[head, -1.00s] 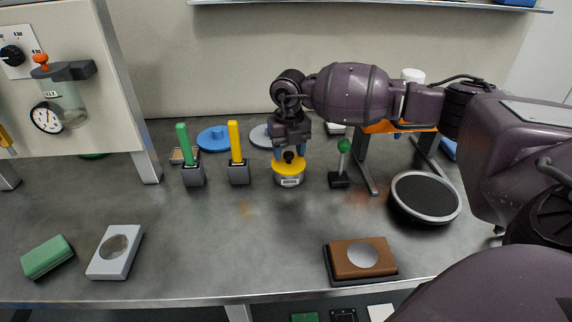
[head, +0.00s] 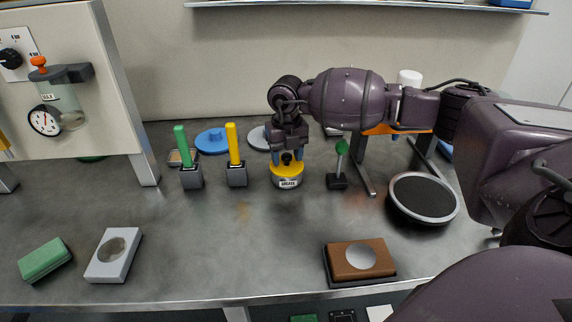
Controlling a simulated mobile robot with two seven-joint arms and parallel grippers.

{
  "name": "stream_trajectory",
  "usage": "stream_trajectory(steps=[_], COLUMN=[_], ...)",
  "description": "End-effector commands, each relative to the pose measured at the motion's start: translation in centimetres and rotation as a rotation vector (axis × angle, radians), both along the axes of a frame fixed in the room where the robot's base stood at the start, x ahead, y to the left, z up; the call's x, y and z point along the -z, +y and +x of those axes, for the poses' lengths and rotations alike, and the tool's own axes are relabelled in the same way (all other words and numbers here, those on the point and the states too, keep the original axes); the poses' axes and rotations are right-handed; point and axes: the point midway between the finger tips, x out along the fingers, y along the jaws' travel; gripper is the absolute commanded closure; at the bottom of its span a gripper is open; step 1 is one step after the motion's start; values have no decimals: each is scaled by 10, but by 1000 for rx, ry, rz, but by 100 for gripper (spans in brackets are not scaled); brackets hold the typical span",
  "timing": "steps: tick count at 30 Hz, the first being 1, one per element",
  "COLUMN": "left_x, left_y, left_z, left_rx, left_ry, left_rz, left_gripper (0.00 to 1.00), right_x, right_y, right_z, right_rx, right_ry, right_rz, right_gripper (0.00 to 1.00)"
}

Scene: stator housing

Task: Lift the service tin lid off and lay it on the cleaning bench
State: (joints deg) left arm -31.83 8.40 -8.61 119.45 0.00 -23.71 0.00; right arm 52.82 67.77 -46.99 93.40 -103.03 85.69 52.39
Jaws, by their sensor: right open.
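The service tin (head: 287,183) is a small grey tin with a label that seems to read GREASE, standing upright at the middle of the bench. Its yellow lid (head: 287,170) with a dark knob sits on top. My right gripper (head: 288,158) points down at the lid from above. Its blue-tipped fingers are open, one on each side of the knob; I cannot tell whether they touch it. The cleaning bench (head: 220,240) is a grey metal worktop. My left gripper is out of view.
Green (head: 190,175) and yellow-handled tools (head: 236,172) stand in holders left of the tin. A blue disc (head: 212,142) lies behind them. A green-knobbed stand (head: 338,180) and a round dark pad (head: 422,198) are to the right. The bench in front of the tin is clear.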

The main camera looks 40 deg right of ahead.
Motion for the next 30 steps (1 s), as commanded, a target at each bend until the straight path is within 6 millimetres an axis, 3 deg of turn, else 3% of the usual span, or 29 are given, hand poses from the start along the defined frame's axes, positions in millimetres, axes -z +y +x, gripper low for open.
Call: stream_trajectory(steps=[5, 14, 30], left_x=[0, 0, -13], left_y=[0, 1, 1], left_z=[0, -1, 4], left_rx=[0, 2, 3], left_ry=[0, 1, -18], left_rz=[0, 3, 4], left_gripper=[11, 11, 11], right_x=[1, 1, -19], right_y=[0, 0, 0], right_z=[0, 0, 0], right_rx=[0, 0, 0], right_ry=[1, 0, -3], right_rz=[0, 0, -1], right_gripper=[49, 93, 95])
